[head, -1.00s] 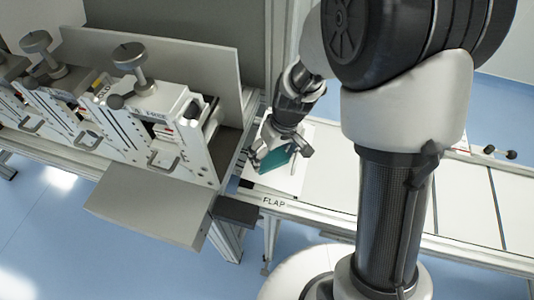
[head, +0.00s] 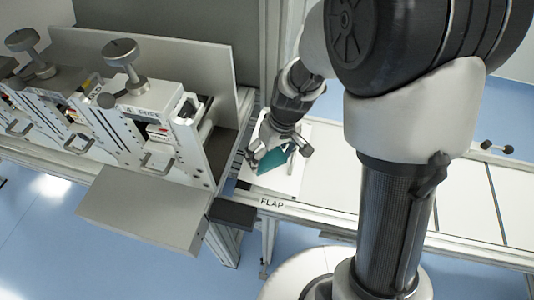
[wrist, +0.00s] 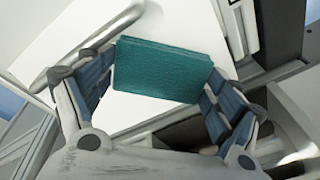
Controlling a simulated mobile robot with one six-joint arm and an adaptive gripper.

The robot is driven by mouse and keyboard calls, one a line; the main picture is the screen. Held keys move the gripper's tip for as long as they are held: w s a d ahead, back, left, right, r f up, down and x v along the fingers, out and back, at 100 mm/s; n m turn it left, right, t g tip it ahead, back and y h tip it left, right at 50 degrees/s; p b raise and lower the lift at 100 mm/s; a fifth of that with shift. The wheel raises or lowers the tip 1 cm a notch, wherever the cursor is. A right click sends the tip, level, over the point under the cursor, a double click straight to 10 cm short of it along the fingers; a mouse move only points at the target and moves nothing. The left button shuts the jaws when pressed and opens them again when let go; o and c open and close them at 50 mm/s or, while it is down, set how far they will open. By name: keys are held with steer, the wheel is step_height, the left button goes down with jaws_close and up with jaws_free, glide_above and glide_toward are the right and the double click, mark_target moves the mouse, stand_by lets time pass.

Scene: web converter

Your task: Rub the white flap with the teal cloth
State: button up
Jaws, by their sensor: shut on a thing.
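The teal cloth (head: 273,158) is a folded rectangular pad held between the fingers of my gripper (head: 279,153). In the wrist view the cloth (wrist: 160,70) spans the gap between both blue-padded fingers of my gripper (wrist: 158,88), which is shut on it. The white flap (head: 290,184) lies at the left end of the conveyor, beside a printed FLAP label. It also shows behind the cloth in the wrist view (wrist: 180,25). The cloth is over the flap; whether they touch cannot be told. My gripper and the cloth hide part of the flap.
Grey-white machine units with knobs and handles (head: 140,120) stand left of the flap. A grey sloping plate (head: 145,207) juts out in front of them. The white conveyor bed (head: 330,175) runs right, partly behind my arm. A dark block (head: 232,214) sits near the flap's front left.

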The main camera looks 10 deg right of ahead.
steer(key=shift+s+d+f, duration=0.15)
steer(key=shift+s+f, duration=0.15)
steer(key=shift+w+a+r+p, duration=0.2)
steer(key=shift+a+p, duration=0.1)
steer(key=shift+a, duration=0.1)
steer(key=shift+w+a+r+p, duration=0.15)
steer(key=shift+w+a+p, duration=0.1)
steer(key=shift+a, duration=0.15)
steer(key=shift+w+a+r, duration=0.1)
steer(key=shift+w+a, duration=0.1)
steer(key=shift+a, duration=0.35)
steer(key=shift+w+a+r, duration=0.1)
steer(key=shift+w+a, duration=0.05)
steer(key=shift+a, duration=0.35)
steer(key=shift+c, duration=0.2)
steer(key=shift+s+d+r+p, duration=0.1)
steer(key=shift+d+r+p, duration=0.15)
steer(key=shift+r+p, duration=1.1)
steer(key=shift+d+r+p, duration=0.2)
steer(key=shift+r+p, duration=0.8)
steer(key=shift+r, duration=0.65)
steer(key=shift+s+d+r+p, duration=0.1)
steer(key=shift+d+r+p, duration=0.05)
steer(key=shift+r+p, duration=0.5)
steer(key=shift+d+r+p, duration=0.1)
steer(key=shift+r+p, duration=0.3)
steer(key=shift+r, duration=0.45)
